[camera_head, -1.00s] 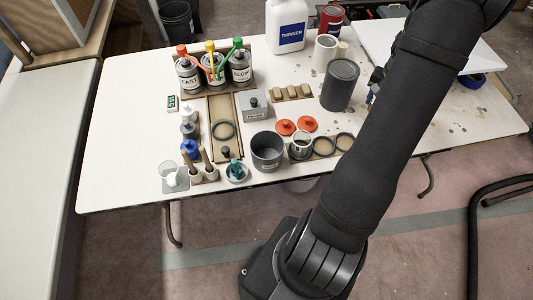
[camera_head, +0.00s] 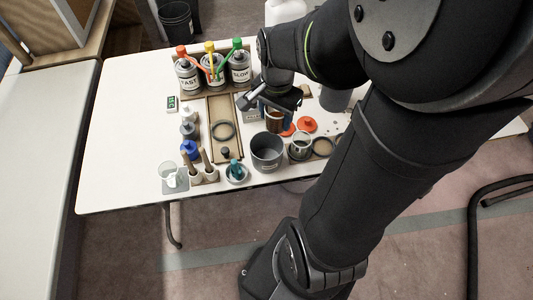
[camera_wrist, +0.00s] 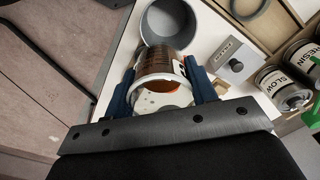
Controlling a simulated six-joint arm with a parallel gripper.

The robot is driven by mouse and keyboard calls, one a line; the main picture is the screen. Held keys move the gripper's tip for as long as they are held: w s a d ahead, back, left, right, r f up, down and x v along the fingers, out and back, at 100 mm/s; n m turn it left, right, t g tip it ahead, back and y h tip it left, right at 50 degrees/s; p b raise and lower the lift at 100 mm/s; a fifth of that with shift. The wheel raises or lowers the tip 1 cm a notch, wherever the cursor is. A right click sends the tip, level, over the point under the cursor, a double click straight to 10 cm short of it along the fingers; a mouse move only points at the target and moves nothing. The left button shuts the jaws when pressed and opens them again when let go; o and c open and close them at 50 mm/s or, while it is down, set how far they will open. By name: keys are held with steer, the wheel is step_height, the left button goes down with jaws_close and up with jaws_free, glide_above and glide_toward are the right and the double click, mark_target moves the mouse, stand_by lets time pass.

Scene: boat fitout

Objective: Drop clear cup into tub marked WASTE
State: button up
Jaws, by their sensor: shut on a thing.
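My gripper (camera_head: 268,108) is shut on a clear cup (camera_head: 274,121), held over the table just behind the grey tub. In the wrist view my gripper (camera_wrist: 162,88) has a blue finger on each side of the cup (camera_wrist: 163,72). The cup has dark markings, and brown-orange colour shows in or through its wall. The grey round tub (camera_head: 267,152) stands open near the table's front edge; its small label is too small to read. The tub (camera_wrist: 150,22) also shows beyond the cup in the wrist view. The cup is outside the tub.
A grey box with a knob (camera_wrist: 237,62) stands close beside the cup. Right of the tub are a metal cup (camera_head: 300,144) and orange lids (camera_head: 307,124). Left are brushes (camera_head: 209,165) and a scale with another clear cup (camera_head: 172,175). Labelled cans (camera_head: 188,75) stand behind.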

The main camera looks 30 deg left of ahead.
mark_target(271, 131)
steer(key=shift+s, duration=0.75)
steer(key=shift+s+f, duration=0.1)
steer(key=shift+f, duration=2.8)
steer(key=o, duration=1.1)
steer(key=shift+r, duration=0.1)
step_height(271, 131, up, 17)
